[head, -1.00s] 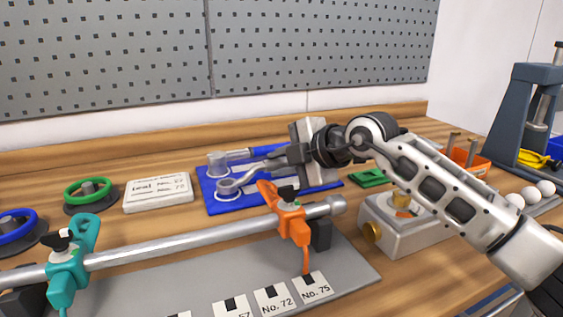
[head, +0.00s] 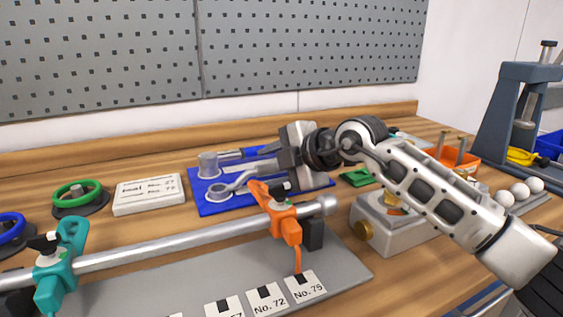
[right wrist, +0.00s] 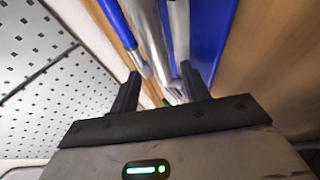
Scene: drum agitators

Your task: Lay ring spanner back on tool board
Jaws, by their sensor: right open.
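The blue tool board (head: 205,208) lies on the bench in the middle of the head view. The grey ring spanner (head: 222,190) is at its near side, ring end to the left, seemingly flat on the board. Its handle runs right toward my right gripper (head: 276,163), whose body hides the far end. In the right wrist view, my right gripper (right wrist: 160,90) is open, with metal shafts ahead of and between its fingers. The blue board (right wrist: 212,35) shows beyond them. I cannot tell whether a finger touches the spanner. My left gripper is out of view.
A silver bar with a teal clamp (head: 62,262) and an orange clamp (head: 286,222) crosses in front of the board. A grey block with a brass knob (head: 362,237) stands right of it. A white label block (head: 148,195) is left. A pegboard (head: 300,45) rises behind.

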